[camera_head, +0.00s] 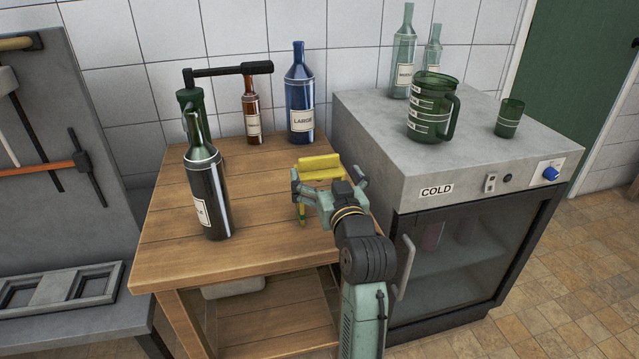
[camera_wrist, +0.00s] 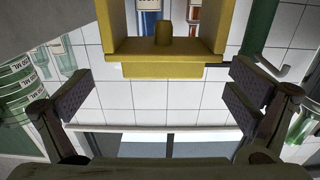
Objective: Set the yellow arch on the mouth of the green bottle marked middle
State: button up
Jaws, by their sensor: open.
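The yellow arch (camera_head: 320,164) is at the right part of the wooden table, with one leg visible reaching down toward the tabletop. In the wrist view the arch (camera_wrist: 160,46) fills the top middle, with a short peg on its crossbar. My gripper (camera_head: 328,184) is open in front of the arch. Its fingers (camera_wrist: 160,92) are spread wide and the space between them is empty in the wrist view. The dark green bottle (camera_head: 208,200) stands upright on the table to the left, apart from my gripper; its label is turned aside and I cannot read it fully.
A green post with a black lever (camera_head: 230,70) rises behind the green bottle. A brown bottle (camera_head: 251,110) and a blue bottle marked LARGE (camera_head: 300,100) stand at the table's back. The cooler (camera_head: 400,170) rises at right, bearing a green jug (camera_head: 430,110) and cup (camera_head: 509,118).

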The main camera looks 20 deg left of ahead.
aim_at(320, 166)
jog(key=p+x, duration=0.1)
jog(key=x, duration=0.3)
jog(key=shift+w+a, duration=0.15)
jog(key=shift+a, duration=0.2)
jog(key=c, duration=1.5)
